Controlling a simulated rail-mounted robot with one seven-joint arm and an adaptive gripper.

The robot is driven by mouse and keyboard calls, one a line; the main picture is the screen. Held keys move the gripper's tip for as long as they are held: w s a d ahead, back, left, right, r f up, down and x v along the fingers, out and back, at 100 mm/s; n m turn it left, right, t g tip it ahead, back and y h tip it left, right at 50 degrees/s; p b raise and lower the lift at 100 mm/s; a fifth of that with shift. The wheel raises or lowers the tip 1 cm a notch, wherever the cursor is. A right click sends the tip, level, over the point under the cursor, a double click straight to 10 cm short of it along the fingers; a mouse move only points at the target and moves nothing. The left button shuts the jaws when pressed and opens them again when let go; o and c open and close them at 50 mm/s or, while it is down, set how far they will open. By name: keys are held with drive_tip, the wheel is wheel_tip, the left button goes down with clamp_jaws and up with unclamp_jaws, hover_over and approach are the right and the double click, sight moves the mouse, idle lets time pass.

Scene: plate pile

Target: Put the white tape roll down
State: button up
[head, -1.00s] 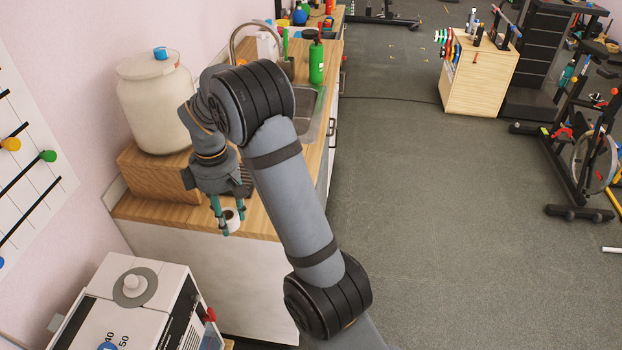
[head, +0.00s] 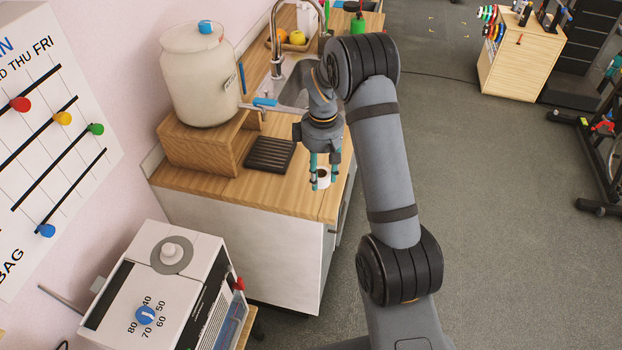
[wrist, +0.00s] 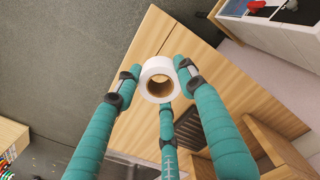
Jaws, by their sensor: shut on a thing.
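The white tape roll (wrist: 159,67) is held between the teal fingers of my gripper (wrist: 158,82) in the wrist view, with its brown core facing the camera. In the head view the roll (head: 323,184) shows at the fingertips of my gripper (head: 322,172), over the right front part of the wooden counter (head: 240,199). My gripper points down and is shut on the roll. Whether the roll touches the counter or hangs just above it, I cannot tell.
A black slatted drip tray (head: 270,154) lies left of my gripper. A wooden box (head: 212,146) bears a large cream jar (head: 196,88) with a tap. The sink (head: 297,84) is behind. A white dial machine (head: 190,271) stands at front left. Bare counter lies left of the roll.

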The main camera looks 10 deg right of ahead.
sight(309, 193)
drive_tip(key=a, duration=0.1)
drive_tip(key=w+a+f, duration=0.1)
drive_tip(key=shift+w+a+f+p, duration=0.3)
drive_tip(key=shift+a+f+p, duration=0.1)
wheel_tip(309, 193, down, 4)
drive_tip(key=shift+r+p, duration=0.15)
drive_tip(key=shift+p, duration=0.7)
drive_tip(key=shift+f, duration=0.25)
drive_tip(key=shift+f, duration=0.2)
drive_tip(key=o, duration=1.2)
drive_tip(key=shift+r, duration=0.15)
